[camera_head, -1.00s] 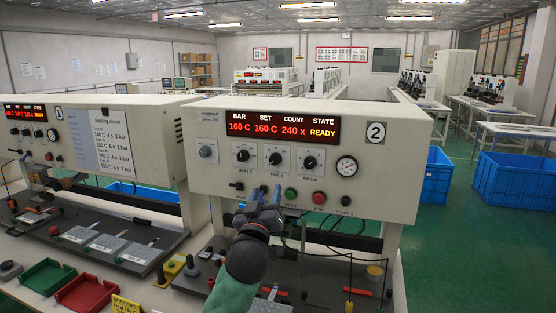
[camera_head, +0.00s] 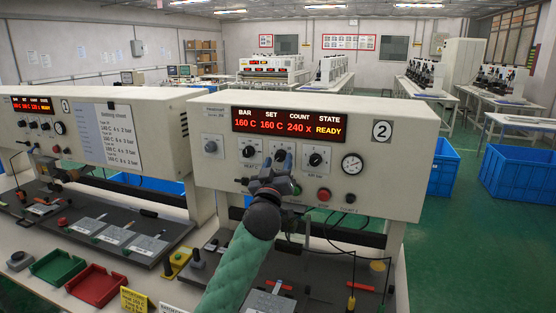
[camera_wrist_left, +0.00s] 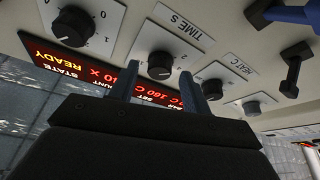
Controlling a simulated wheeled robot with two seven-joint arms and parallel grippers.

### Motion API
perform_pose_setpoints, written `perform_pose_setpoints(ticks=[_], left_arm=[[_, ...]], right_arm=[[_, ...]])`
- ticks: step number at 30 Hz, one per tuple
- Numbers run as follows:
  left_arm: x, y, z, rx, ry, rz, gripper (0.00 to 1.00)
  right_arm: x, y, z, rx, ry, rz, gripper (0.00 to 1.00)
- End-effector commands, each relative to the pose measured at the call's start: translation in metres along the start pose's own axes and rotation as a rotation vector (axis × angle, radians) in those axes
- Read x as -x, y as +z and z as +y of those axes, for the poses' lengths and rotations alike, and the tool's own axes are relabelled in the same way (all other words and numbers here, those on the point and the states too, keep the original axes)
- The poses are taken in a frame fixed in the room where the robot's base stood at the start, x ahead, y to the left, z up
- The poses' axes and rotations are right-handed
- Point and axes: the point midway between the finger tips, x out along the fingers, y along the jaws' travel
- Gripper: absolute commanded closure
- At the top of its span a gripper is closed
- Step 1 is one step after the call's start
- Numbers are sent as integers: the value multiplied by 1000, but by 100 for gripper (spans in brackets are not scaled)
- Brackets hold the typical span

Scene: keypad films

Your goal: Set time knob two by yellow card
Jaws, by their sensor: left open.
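The time knob (camera_wrist_left: 160,66) of machine two is a black dial under a "TIME S" label in the left wrist view. My left gripper (camera_wrist_left: 158,78) is open, with its two fingers pointing at the panel and the knob showing between their tips. I cannot tell whether they touch it. In the head view my left gripper (camera_head: 279,164) is in front of the panel of machine two (camera_head: 408,182) and largely hides the knob. The yellow card (camera_head: 133,300) lies at the lower left on the table; its print is too small to read surely. My right gripper is not in view.
The heat knob (camera_head: 249,152) and air knob (camera_head: 316,159) flank the time knob. A red button (camera_head: 323,195) and small switches are below. The display (camera_head: 288,124) reads 160 C, 160 C, 240 x, READY. Green (camera_head: 57,267) and red (camera_head: 96,286) trays are at left.

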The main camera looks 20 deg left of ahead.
Motion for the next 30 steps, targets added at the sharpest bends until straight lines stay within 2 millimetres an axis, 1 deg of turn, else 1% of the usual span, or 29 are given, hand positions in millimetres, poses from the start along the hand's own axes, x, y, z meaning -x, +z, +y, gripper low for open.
perform_pose_setpoints(ticks=[4, 13, 17, 18, 20, 30], left_arm=[[-5, 0, 0, 0, 0, 0, 52], [-6, 0, 0, 0, 0, 0, 52], [-6, 0, 0, 0, 0, 0, 78], [-6, 0, 0, 0, 0, 0, 86], [-6, 0, 0, 0, 0, 0, 97], [-6, 0, -1, -37, 15, 1, 97]], right_arm=[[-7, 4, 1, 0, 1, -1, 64], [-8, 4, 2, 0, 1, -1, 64], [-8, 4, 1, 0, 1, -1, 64], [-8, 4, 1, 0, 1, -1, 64], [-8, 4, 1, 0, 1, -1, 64], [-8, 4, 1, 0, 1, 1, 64]])
